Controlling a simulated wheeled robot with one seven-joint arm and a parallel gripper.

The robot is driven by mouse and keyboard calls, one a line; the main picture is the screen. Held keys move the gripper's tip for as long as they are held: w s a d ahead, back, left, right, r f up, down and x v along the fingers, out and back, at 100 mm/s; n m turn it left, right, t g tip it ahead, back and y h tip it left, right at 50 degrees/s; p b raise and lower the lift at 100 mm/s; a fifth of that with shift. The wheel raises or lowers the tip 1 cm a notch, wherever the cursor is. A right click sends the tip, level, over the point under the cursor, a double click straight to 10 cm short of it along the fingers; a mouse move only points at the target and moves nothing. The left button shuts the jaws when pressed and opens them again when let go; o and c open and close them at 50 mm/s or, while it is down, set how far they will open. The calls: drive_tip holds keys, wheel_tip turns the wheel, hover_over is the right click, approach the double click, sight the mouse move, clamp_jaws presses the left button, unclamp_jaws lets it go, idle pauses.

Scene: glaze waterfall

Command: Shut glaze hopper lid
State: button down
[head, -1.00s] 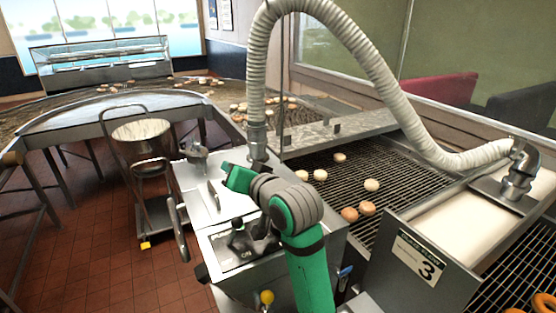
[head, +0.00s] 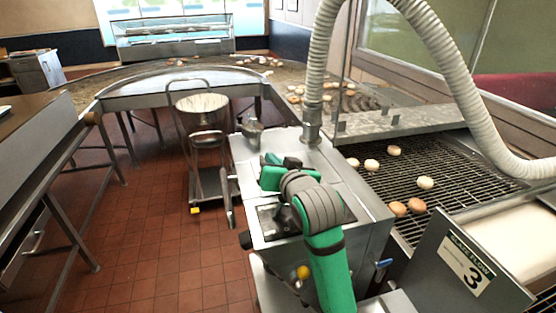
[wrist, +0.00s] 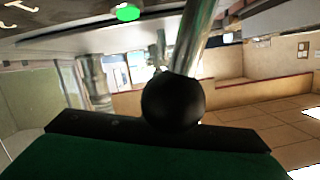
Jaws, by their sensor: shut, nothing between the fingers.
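The glaze hopper is a steel box (head: 366,235) in the middle of the head view. Its pale flat top panel (head: 325,170), which seems to be the lid, looks about level; I cannot tell if it is fully closed. My green and black gripper (head: 270,163) is over this top, shut and empty. My arm covers part of the top and the front controls. I cannot tell whether the gripper touches the panel. In the wrist view, a black round knob (wrist: 172,100) sits close before the camera, with a steel rod behind it.
A ribbed hose (head: 316,80) rises from the hopper's back. Right of it, a wire conveyor (head: 450,185) carries several doughnuts, and a sign panel (head: 468,265) stands in front. A bar handle (head: 229,205) is at the hopper's left. A cart with a pot (head: 202,118) stands beyond; the floor at left is clear.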

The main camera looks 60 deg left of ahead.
drive_tip(key=shift+r, duration=0.15)
drive_tip(key=s+d+r, duration=0.1)
drive_tip(key=d+r, duration=0.5)
drive_tip(key=d, duration=0.3)
drive_tip(key=shift+s+d, duration=0.35)
drive_tip(key=shift+d, duration=0.05)
drive_tip(key=shift+f, duration=0.1)
